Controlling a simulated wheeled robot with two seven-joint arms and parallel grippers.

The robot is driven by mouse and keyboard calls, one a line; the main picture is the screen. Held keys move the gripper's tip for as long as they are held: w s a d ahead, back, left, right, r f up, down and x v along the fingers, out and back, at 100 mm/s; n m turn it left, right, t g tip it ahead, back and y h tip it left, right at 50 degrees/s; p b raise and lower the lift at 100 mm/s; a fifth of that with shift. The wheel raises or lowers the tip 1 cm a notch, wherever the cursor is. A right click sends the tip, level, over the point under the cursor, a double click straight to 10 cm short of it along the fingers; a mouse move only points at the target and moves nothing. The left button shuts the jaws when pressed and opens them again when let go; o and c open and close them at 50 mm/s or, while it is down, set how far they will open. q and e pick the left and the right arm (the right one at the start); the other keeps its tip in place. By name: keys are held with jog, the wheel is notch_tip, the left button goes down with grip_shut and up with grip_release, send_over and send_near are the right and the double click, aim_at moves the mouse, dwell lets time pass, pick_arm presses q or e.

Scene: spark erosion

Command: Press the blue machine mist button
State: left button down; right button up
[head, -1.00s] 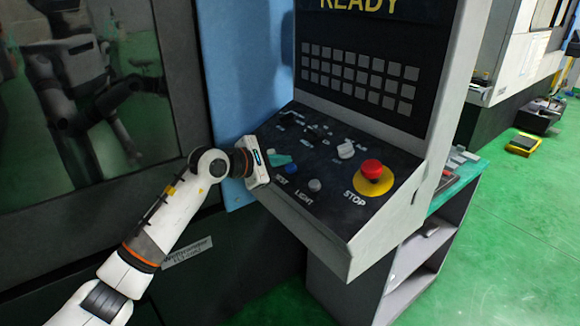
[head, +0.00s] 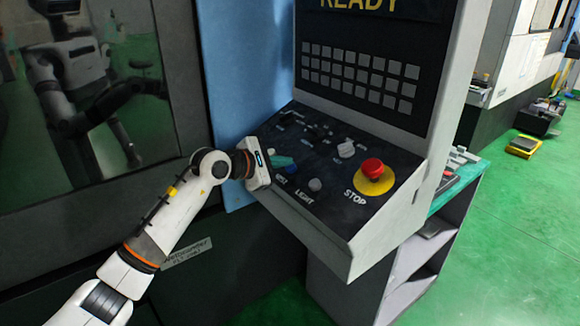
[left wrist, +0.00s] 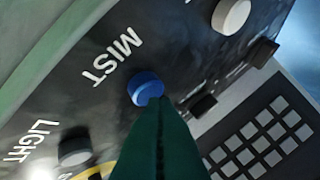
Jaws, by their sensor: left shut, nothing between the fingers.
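The blue mist button (left wrist: 145,88) is a round cap on the dark control panel, with the white word MIST beside it in the left wrist view. It shows small in the head view (head: 290,170), just beyond my fingers. My left gripper (head: 284,161) is shut and empty, its green fingers reaching over the panel. In the left wrist view the shut fingertips (left wrist: 158,102) overlap the lower edge of the blue cap. I cannot tell whether they touch it. My right gripper is not in view.
On the panel are a grey light button (head: 315,185), a white knob (head: 346,149) and a red stop button (head: 372,169) on a yellow disc. Grey keys (head: 363,77) stand above. A blue machine wall (head: 240,100) is behind.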

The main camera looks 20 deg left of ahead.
pick_arm(q)
jog(key=shift+w+f, duration=0.1)
jog(key=shift+f, duration=0.2)
jog(key=shift+r, duration=0.1)
dwell(0.3)
jog(key=shift+s+a+r, duration=0.15)
jog(key=shift+s+r, duration=0.1)
jog(key=shift+r, duration=0.3)
notch_tip(320, 180, up, 6)
jog(key=s+a+p, duration=0.1)
jog(key=s+p, duration=0.1)
jog(key=shift+a+f+p, duration=0.2)
jog(key=shift+a+p, duration=0.05)
jog(key=shift+p, duration=0.15)
